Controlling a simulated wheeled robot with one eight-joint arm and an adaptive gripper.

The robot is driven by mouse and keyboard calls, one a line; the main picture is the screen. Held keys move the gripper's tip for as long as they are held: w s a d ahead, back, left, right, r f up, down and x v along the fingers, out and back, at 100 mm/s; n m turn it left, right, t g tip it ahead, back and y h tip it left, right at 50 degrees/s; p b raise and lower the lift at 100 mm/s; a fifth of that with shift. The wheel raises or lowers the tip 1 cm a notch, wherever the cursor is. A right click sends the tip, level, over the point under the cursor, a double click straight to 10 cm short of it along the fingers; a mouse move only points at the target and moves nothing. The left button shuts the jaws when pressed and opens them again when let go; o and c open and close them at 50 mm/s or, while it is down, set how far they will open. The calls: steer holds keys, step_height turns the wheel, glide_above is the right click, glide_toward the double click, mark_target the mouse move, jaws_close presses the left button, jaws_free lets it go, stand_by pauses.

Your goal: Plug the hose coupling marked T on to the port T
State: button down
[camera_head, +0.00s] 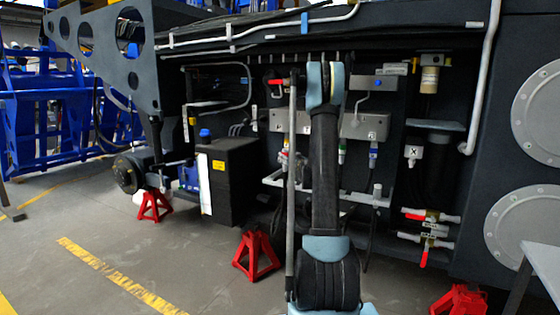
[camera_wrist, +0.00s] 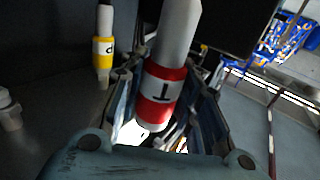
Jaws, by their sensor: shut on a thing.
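The hose coupling marked T (camera_wrist: 162,84) has a red band with a white label, and its letter shows upside down in the wrist view. A thick pale sleeve runs up from it to the top edge. My gripper (camera_wrist: 158,104) is shut around this coupling, with a finger on each side. The coupling's lower end is partly hidden among the fingers and the gripper body. In the head view my arm stands in front of the panel and hides much of it; I cannot make out my gripper there. I cannot identify port T in either view.
Another coupling, with a yellow band (camera_wrist: 103,47), is at upper left in the wrist view. A white fitting (camera_wrist: 9,109) is at the left edge. In the head view, a black box (camera_head: 230,185) stands left of my arm, and red stands (camera_head: 256,255) are on the floor.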

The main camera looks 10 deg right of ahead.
steer(key=s+d, duration=0.5)
steer(key=d, duration=0.2)
steer(key=shift+s+d, duration=0.25)
steer(key=shift+d, duration=0.05)
stand_by(0.5)
steer(key=shift+f, duration=1.15)
steer(key=w+d, duration=0.9)
steer(key=w, duration=0.4)
steer(key=shift+w+d, duration=0.2)
steer(key=shift+d, duration=0.15)
steer(key=shift+r, duration=0.1)
steer(key=shift+r, duration=1.05)
steer(key=shift+r, duration=1.55)
stand_by(1.0)
